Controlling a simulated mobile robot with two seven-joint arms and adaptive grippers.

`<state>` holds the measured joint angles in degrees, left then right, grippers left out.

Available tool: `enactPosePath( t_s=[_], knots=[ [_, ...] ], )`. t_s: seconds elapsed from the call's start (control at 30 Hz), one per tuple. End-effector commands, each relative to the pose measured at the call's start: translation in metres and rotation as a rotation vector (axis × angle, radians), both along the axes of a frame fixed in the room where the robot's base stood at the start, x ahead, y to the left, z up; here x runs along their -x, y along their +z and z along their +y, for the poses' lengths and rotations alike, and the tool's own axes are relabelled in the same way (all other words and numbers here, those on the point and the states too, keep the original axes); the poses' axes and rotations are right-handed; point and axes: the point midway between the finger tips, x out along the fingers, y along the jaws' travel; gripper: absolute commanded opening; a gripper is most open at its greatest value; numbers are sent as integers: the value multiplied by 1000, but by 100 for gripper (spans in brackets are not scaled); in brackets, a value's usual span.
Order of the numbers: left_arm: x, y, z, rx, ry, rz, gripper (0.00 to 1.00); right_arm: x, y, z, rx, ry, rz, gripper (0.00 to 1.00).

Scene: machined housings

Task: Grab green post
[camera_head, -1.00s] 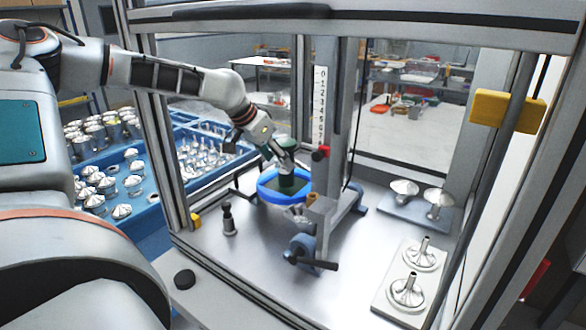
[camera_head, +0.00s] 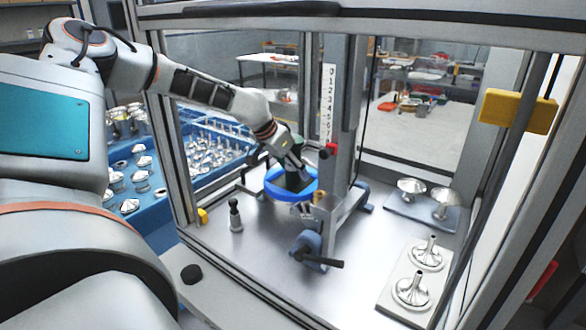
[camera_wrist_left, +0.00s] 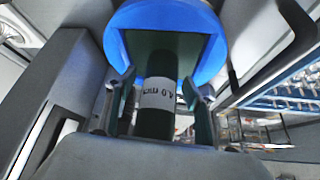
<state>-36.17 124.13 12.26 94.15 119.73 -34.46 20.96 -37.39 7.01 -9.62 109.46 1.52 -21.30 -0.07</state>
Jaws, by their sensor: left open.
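The green post (camera_wrist_left: 160,115) is a dark green upright cylinder with a white printed label band, whose text appears upside down in the left wrist view. It stands within a bright blue ring (camera_wrist_left: 117,48). In the head view the post (camera_head: 296,181) and the blue ring (camera_head: 290,196) sit beside the grey column fixture. My left gripper (camera_wrist_left: 160,102) is open, one finger on each side of the post; visible gaps separate them from it. In the head view my left gripper (camera_head: 301,170) partly hides the post's top. My right gripper is not in view.
A grey column with a numbered scale (camera_head: 327,105) and red knob (camera_head: 331,150) stands close right of the ring. A dark-topped peg (camera_head: 236,215) stands left. Metal parts on plates (camera_head: 411,288) lie right.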

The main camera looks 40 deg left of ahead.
Motion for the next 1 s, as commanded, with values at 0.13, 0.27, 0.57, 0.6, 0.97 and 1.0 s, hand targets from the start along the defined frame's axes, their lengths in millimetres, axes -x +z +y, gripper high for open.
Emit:
enactPosePath(
  t_s=[0.13,0.27,0.57,0.6,0.97,1.0],
  knots=[
    [0,0,0,0,0,0,37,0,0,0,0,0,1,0],
    [0,0,0,0,0,0,3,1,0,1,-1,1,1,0],
    [-1,3,0,0,0,-5,0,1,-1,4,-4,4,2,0],
    [-1,4,0,1,1,-6,0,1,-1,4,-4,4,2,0],
    [3,40,1,2,0,-8,0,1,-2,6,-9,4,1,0],
    [8,39,1,3,1,-7,0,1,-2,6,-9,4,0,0]
  ],
)
